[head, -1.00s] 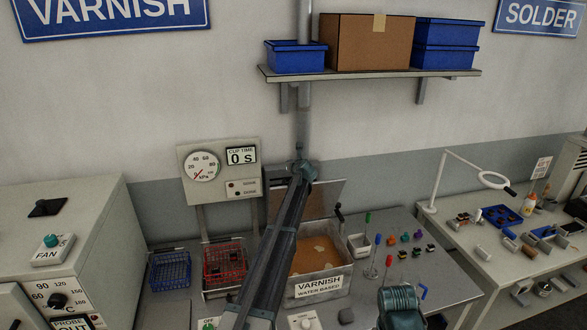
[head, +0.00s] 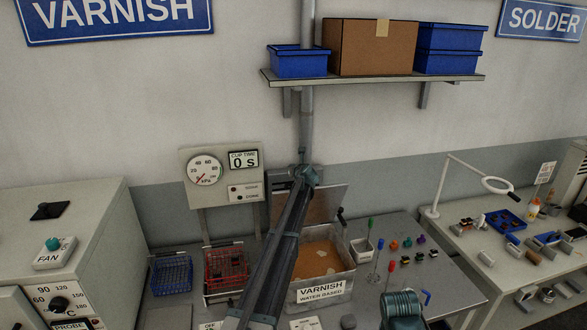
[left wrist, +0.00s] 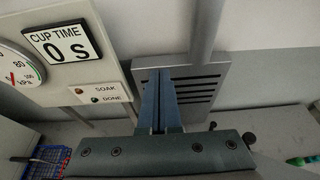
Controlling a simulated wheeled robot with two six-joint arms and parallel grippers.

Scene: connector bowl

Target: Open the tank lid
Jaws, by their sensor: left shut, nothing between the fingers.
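The varnish tank (head: 322,292) stands on the bench and carries a label reading VARNISH WATER BASED. Its top is uncovered, and brown varnish shows inside. The tank lid (head: 328,204) is raised, a flat panel tilted up at the back edge of the tank. My left arm crosses in front of part of the lid and tank. My left gripper (head: 304,176) is shut and empty, above and behind the tank near the wall. In the left wrist view its fingers (left wrist: 161,88) are together in front of a slotted grey panel (left wrist: 203,88).
Blue (head: 171,275) and red (head: 226,270) wire baskets stand left of the tank. A gauge and timer panel (head: 222,174) stands behind them, close to my left gripper. Small parts and coloured-handled tools lie to the right. A shelf (head: 372,77) hangs above.

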